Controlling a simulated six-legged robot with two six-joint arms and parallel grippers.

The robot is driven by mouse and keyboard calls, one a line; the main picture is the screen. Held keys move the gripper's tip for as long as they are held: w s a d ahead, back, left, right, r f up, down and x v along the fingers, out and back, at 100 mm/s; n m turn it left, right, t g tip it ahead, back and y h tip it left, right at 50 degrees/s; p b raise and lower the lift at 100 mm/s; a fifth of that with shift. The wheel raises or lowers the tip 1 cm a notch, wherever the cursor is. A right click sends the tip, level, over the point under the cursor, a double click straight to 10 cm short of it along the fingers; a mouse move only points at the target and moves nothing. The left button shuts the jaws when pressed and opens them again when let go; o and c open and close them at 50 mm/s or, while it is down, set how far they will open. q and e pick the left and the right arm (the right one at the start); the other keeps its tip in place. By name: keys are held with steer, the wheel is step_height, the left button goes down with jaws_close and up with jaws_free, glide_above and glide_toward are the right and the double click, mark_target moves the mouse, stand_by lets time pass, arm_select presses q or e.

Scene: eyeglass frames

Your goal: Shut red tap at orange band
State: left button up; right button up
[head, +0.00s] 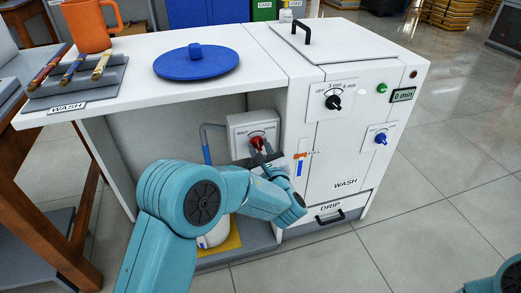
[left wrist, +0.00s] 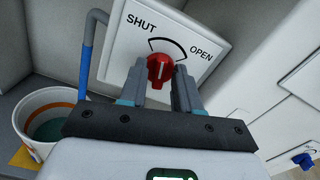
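The red tap (head: 257,143) is on a white plate under the counter; it also shows in the left wrist view (left wrist: 160,70), with SHUT at left and OPEN at right of an arc. Its white mark points roughly up, between the two words. My left gripper (head: 263,152) has its fingers on both sides of the tap, seemingly closed against it. The orange band (head: 300,155) is by the word FULL on the washer's upright gauge. A blue column (head: 299,169) stands in the gauge, its top close below the band.
The white washer (head: 345,150) stands right of the tap, with knobs on its front. A blue hose (left wrist: 87,55) runs beside the plate. An open bucket (left wrist: 50,123) stands below left. A blue lid (head: 197,64), brushes and an orange mug (head: 92,27) are on the counter.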

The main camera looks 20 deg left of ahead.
arm_select(q)
steer(key=shift+s+d, duration=0.1)
steer(key=p+v, duration=0.4)
steer(key=v, duration=1.2)
arm_select(e)
steer(key=shift+g, duration=0.5)
steer(key=r, duration=0.1)
steer(key=s+r, duration=0.2)
steer(key=r, duration=0.1)
steer(key=shift+s+a, duration=0.2)
steer(key=shift+a, duration=0.1)
